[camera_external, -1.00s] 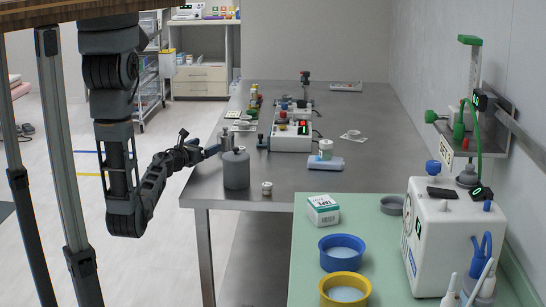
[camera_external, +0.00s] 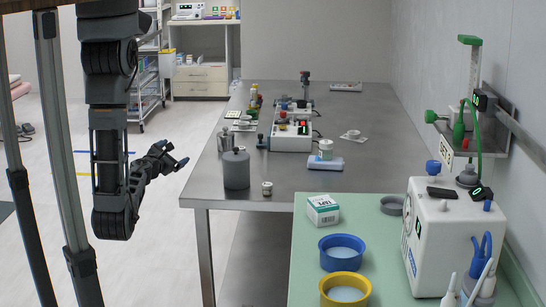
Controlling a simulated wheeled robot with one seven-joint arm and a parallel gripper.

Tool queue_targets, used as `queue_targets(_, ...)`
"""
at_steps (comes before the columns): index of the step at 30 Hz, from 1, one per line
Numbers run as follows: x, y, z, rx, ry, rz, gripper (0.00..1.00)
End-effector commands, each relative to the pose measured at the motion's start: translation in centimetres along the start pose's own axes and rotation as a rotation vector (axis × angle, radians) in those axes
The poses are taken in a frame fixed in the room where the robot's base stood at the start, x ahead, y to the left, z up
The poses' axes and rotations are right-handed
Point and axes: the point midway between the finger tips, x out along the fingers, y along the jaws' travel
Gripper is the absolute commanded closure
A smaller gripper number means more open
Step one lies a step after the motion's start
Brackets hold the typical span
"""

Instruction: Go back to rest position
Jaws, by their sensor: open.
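My gripper (camera_external: 182,160) is at the end of my folded arm, left of the steel table (camera_external: 350,180) and clear of its edge. Its fingers are spread and hold nothing. The arm hangs down at the left of the view, with its forearm bent up and to the right. A grey jar (camera_external: 236,170) stands upright near the table's front left corner. A metal canister (camera_external: 225,140) stands just behind it, apart from my gripper.
A small vial (camera_external: 267,188) stands by the table's front edge. A white device with buttons (camera_external: 291,137) sits mid-table. The green counter (camera_external: 310,252) in front holds bowls, a box and a white machine. Open floor lies around the arm.

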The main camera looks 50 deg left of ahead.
Motion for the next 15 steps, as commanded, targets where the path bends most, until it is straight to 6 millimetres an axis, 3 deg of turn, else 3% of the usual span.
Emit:
queue_targets(2, -3.1, -0.8, -0.6, 0.214, 0.056, 0.002, 0.05)
queue_targets(6, -8.1, -5.5, -0.4, 0.7, 0.098, -0.067, 0.05)
queue_targets(15, -17.3, -11.7, 2.3, 1.361, 0.009, -0.212, 0.05)
